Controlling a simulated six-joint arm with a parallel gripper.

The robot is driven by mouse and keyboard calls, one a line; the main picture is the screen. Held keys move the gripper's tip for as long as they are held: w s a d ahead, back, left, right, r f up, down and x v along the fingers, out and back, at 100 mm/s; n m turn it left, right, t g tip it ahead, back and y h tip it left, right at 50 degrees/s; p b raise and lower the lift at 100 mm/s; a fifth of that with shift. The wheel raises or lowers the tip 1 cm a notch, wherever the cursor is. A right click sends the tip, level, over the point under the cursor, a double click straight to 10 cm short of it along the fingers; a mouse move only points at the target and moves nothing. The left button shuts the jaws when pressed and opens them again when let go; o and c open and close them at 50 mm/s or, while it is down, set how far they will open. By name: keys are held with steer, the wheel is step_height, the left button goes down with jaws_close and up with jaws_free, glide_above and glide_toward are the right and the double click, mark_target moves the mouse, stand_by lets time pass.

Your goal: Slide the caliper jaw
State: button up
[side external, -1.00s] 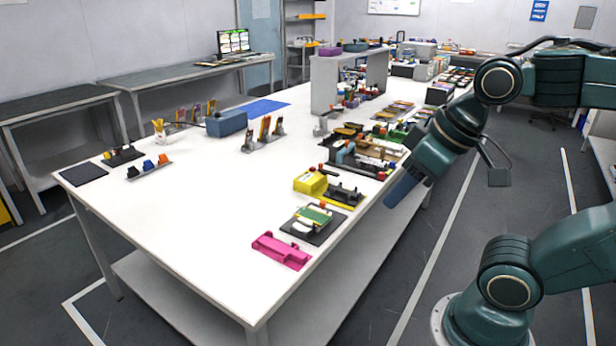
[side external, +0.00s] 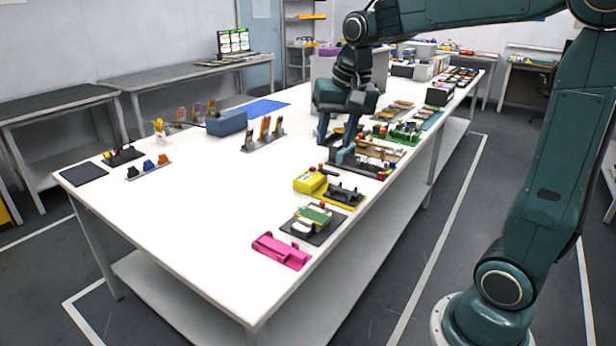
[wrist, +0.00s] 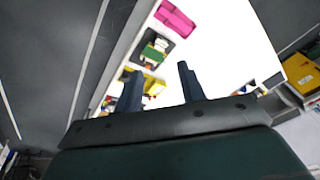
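My gripper (side external: 336,142) is above the crowded right-hand side of the white table, pointing down. In the wrist view its two dark fingers (wrist: 158,82) are well apart, with nothing between them. Below and beside it in the side view is a cluster of small fixtures (side external: 378,150), partly hidden by the gripper. I cannot pick out the caliper or its jaw for sure; things in that cluster are too small to tell. I cannot tell how high the fingers are above it.
Toward the near edge of the table (side external: 190,230) are a yellow block (side external: 311,182), a dark fixture on a yellow plate (side external: 345,193), a green board (side external: 315,215) and a pink fixture (side external: 280,250). A blue box (side external: 226,123) stands farther left. The table's middle is clear.

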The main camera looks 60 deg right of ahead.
steer(key=w+d+f+m+g, duration=0.2)
steer(key=w+d+f+m, duration=0.35)
steer(key=w+d, duration=0.35)
steer(key=m+g, duration=0.1)
steer(key=m, duration=0.3)
glide_above(323, 202)
step_height(323, 202, down, 10)
steer(key=shift+f+y, duration=0.2)
steer(key=shift+y, duration=0.1)
steer(key=shift+f, duration=0.1)
step_height(323, 202, down, 14)
steer(key=shift+r, duration=0.25)
jaws_close()
